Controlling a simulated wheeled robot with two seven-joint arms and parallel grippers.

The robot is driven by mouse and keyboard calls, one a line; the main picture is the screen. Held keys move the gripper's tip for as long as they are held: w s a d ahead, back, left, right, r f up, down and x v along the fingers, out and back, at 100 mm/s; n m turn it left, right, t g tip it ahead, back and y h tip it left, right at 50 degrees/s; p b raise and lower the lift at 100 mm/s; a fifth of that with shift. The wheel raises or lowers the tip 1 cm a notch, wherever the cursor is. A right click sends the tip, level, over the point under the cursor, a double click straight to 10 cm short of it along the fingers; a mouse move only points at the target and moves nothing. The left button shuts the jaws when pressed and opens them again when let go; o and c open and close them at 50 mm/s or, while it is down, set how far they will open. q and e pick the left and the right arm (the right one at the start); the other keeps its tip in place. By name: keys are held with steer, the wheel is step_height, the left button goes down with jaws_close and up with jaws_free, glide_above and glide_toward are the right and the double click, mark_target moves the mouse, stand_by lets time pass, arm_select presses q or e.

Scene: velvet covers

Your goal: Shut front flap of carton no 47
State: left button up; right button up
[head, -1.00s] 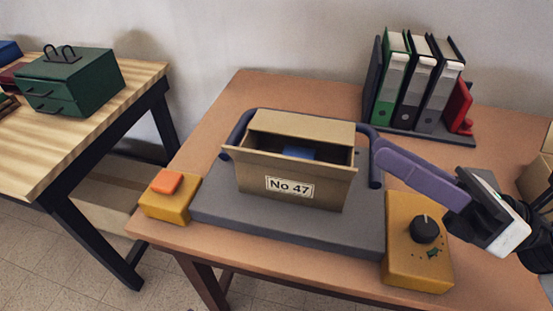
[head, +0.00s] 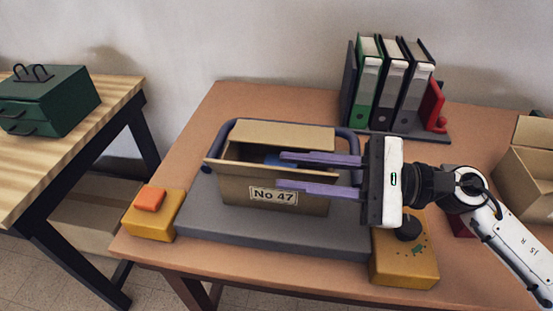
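The brown carton no 47 (head: 238,191) stands on a grey base plate (head: 220,223), its label on the front face. A blue item (head: 272,160) shows inside the gap. My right gripper (head: 281,170) comes from the right, open, with two purple fingers apart: one above the opening, one lower before the front face. I cannot tell whether they touch the flap. My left gripper is not in view.
A dark blue rail (head: 226,135) runs around the carton's back. A yellow box with an orange button (head: 150,200) is at left, another with a black knob (head: 408,228) at right. Binders (head: 393,85) stand behind. An open carton (head: 527,165) is at far right.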

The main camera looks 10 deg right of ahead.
mark_target(277, 167)
steer(key=shift+p+x, duration=0.45)
steer(key=shift+x, duration=1.3)
jaws_close()
